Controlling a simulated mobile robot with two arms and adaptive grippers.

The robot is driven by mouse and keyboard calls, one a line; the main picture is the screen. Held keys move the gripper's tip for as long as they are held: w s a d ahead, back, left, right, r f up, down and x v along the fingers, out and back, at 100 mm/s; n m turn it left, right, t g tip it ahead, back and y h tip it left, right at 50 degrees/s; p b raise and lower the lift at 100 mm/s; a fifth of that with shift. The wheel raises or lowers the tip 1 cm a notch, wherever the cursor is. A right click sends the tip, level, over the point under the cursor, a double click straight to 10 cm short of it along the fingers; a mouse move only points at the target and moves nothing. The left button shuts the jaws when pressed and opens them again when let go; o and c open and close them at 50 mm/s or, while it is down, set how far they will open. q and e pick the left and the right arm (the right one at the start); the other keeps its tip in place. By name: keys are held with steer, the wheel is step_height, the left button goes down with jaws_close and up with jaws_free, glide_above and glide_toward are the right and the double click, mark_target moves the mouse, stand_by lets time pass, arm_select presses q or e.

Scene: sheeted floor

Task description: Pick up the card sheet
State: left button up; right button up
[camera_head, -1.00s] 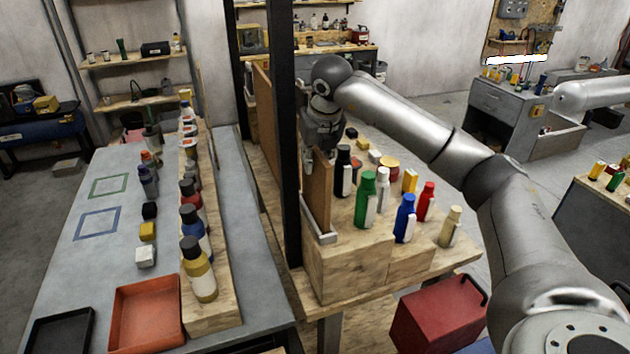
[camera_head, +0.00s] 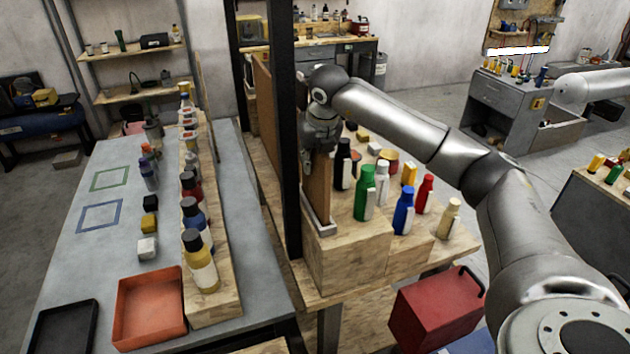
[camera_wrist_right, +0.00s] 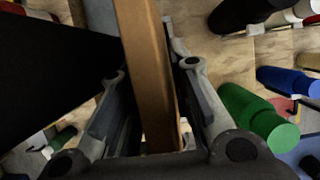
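The card sheet (camera_head: 318,195) is a brown upright panel in a pale holder (camera_head: 320,228) at the left edge of the wooden bench. A black post hides part of it in the head view. My right gripper (camera_head: 313,165) is at the sheet's upper part, pointing down. In the right wrist view, the sheet (camera_wrist_right: 148,65) runs between the two fingers of the right gripper (camera_wrist_right: 155,75). The fingers are apart, one on each side, with a narrow gap showing on the right; contact on the left is unclear. My left gripper is not in view.
The black post (camera_head: 285,130) stands close to the left of the sheet. Several bottles, including a green one (camera_head: 364,192) and a blue one (camera_head: 403,212), stand right of it. A grey table (camera_head: 95,250) with a red tray (camera_head: 150,310) lies to the left.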

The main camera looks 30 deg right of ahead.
jaws_close()
steer(key=shift+r, duration=0.2)
stand_by(0.6)
